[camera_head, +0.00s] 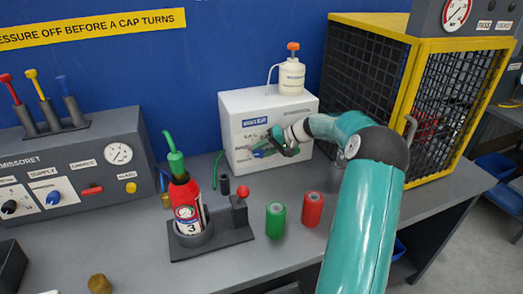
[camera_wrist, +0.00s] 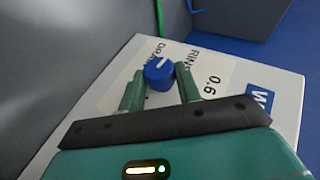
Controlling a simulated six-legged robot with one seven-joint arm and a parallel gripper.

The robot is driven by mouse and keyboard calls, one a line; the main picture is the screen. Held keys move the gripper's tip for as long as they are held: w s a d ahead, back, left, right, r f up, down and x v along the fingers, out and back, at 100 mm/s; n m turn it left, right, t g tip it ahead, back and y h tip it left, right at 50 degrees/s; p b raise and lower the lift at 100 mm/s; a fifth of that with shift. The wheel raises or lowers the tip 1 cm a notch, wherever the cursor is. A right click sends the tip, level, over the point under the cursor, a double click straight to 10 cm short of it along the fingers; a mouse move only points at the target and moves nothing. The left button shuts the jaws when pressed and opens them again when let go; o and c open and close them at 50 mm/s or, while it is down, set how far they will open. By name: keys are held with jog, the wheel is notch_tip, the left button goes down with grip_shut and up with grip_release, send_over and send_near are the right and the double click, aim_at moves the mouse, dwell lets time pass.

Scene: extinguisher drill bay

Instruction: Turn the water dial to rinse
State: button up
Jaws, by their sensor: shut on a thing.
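The water dial (camera_wrist: 158,72) is a blue round knob with a white pointer line, on the label of a white box (camera_head: 235,113). In the wrist view, the partly hidden words beside it begin "RINS" and "DRA". The pointer line slants to the upper right in that view; I cannot tell exactly which mark it lines up with. My gripper (camera_wrist: 158,80) has its two green fingers on either side of the knob and is shut on it. In the head view, my gripper (camera_head: 264,147) is at the box front and mostly hides the dial.
A white bottle (camera_head: 291,77) with an orange cap stands on the box. A red extinguisher (camera_head: 186,205) stands in a dark holder to the left. Green (camera_head: 275,220) and red (camera_head: 312,209) cylinders stand in front. A yellow-framed mesh cage (camera_head: 390,100) is close on the right.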

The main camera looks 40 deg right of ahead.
jog(key=shift+f+y, duration=0.1)
jog(key=shift+y, duration=0.4)
jog(key=o, duration=1)
jog(key=shift+c, duration=0.2)
jog(key=shift+d, duration=0.1)
jog(key=v, duration=1.2)
jog(key=shift+s+f, duration=0.15)
